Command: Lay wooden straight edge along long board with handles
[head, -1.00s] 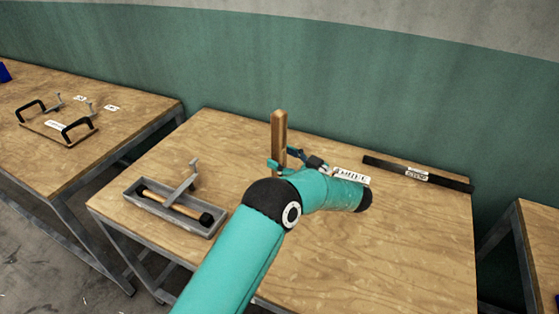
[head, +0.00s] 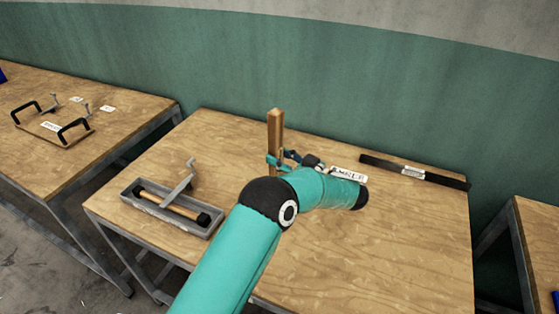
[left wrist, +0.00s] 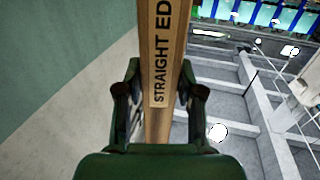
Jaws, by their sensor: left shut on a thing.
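The wooden straight edge (head: 275,130) stands upright above the middle table in the head view. My left gripper (head: 280,161) is shut on it. In the left wrist view the straight edge (left wrist: 161,60) runs between the fingers of my left gripper (left wrist: 156,100), with the lettering "STRAIGHT ED" showing. Its lower end is hidden behind my arm in the head view. The board with two black handles (head: 54,130) lies on the left table, well away from the straight edge. My right gripper is not in view.
A grey tray (head: 128,192) holding a wooden-handled tool (head: 172,204) sits on the middle table's left part. A long black bar (head: 440,180) with a white label lies along its back right edge. A gap separates the left and middle tables. A green wall (head: 350,90) stands behind.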

